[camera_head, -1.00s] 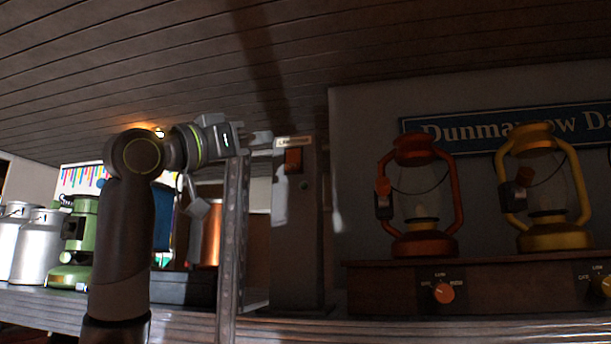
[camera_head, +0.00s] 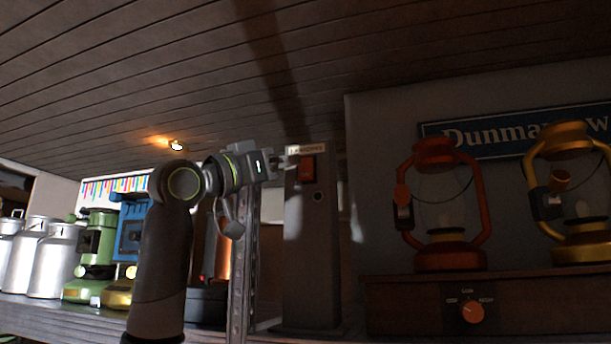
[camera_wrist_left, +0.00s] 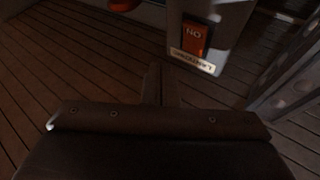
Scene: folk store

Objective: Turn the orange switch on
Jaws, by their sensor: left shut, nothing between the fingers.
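The orange switch (camera_head: 307,168) is a small rocker on the upper front of a grey post (camera_head: 312,255), under a white label (camera_head: 306,149). In the left wrist view the switch (camera_wrist_left: 195,40) carries lettering that looks like an upside-down "ON", and the label (camera_wrist_left: 192,61) is upside down beside it. My left gripper (camera_head: 287,158) is shut and empty, just left of the switch near the post's top. Its fingers (camera_wrist_left: 161,84) show in the wrist view, apart from the switch in the picture; contact with the post cannot be told. My right gripper is not in view.
A perforated metal upright (camera_head: 243,265) stands left of the post. A red lantern (camera_head: 437,262) and a yellow lantern (camera_head: 580,252) sit on a wooden box (camera_head: 400,300) with an orange knob (camera_head: 472,312). Milk cans (camera_head: 52,262) and a green machine (camera_head: 97,245) stand left.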

